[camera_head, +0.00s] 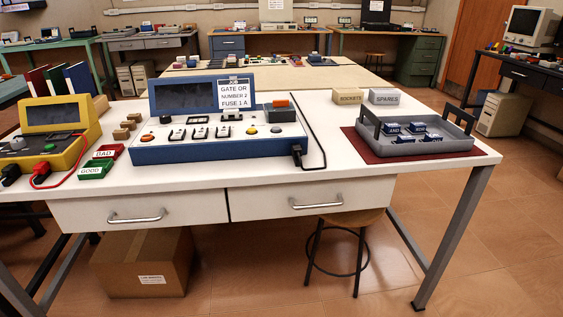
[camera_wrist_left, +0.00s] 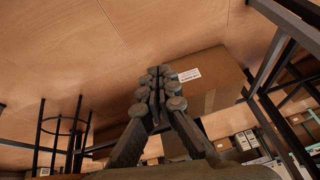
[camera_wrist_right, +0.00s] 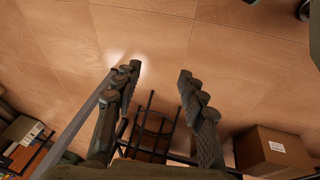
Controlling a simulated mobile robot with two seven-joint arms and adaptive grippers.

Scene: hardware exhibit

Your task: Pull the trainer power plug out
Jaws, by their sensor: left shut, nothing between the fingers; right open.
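The trainer (camera_head: 217,134) is a blue and white console with a raised dark screen, standing on the white table. Its black power plug (camera_head: 297,152) sits at the right end of the trainer's front face, and a black cord runs from it along the right side. The plug appears seated in the trainer. My left gripper (camera_wrist_left: 159,84) is shut and empty in the left wrist view, with floor and a cardboard box beyond it. My right gripper (camera_wrist_right: 158,75) is open and empty in the right wrist view, above the floor and a stool. Neither gripper shows in the head view.
A yellow meter (camera_head: 52,135) with a red lead stands at the left. Red BAD (camera_head: 109,151) and green GOOD (camera_head: 95,169) trays lie beside the trainer. A grey tray (camera_head: 425,137) of small chips sits on a red mat at the right. The table between plug and mat is clear.

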